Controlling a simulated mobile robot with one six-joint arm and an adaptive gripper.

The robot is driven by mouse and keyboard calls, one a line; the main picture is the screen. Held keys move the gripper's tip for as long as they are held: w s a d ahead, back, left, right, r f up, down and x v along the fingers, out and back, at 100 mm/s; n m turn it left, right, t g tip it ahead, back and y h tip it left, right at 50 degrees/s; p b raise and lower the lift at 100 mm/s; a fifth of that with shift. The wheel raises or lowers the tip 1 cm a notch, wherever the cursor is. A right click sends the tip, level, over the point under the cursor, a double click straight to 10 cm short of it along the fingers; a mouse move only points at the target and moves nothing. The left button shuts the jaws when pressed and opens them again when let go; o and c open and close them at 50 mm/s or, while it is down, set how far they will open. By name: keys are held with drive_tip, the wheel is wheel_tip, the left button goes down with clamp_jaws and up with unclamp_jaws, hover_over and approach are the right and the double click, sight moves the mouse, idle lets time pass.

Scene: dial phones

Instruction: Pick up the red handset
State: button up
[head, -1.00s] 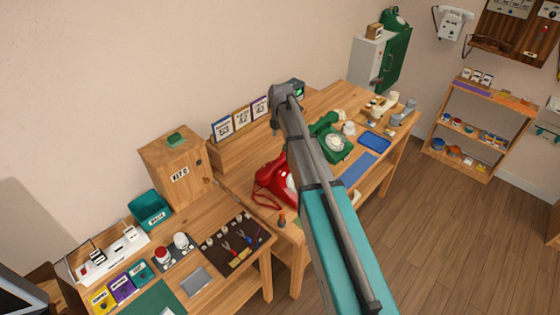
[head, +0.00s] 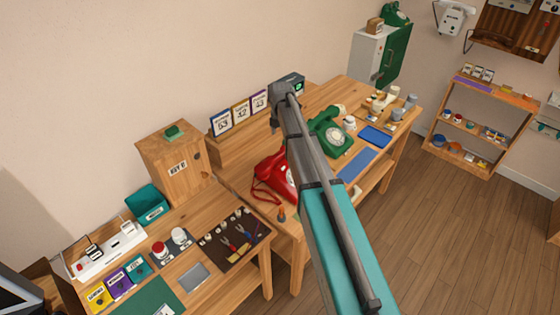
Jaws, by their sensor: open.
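A red telephone (head: 291,186) stands on the wooden desk in the head view, left of my arm. The red handset (head: 269,164) appears to lie across its top, with a red cord looping at the left side. My arm covers the right part of the phone, so I cannot see the whole handset. My arm reaches up across the middle of the view to a grey wrist joint above and behind the phone. My gripper's jaws do not show; they are hidden behind the arm.
A green telephone (head: 337,139) stands close right of my arm, near a blue tray (head: 375,136). Number cards (head: 240,114) stand on the raised shelf behind. A wooden box (head: 176,168) and a bench with tools (head: 232,240) are to the left. Floor is clear at right.

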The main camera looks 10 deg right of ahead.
sight(280, 153)
drive_tip(key=shift+f+b, duration=2.65)
drive_tip(key=shift+f, duration=0.3)
drive_tip(key=shift+f+b, duration=2.6)
drive_tip(key=shift+c, duration=0.3)
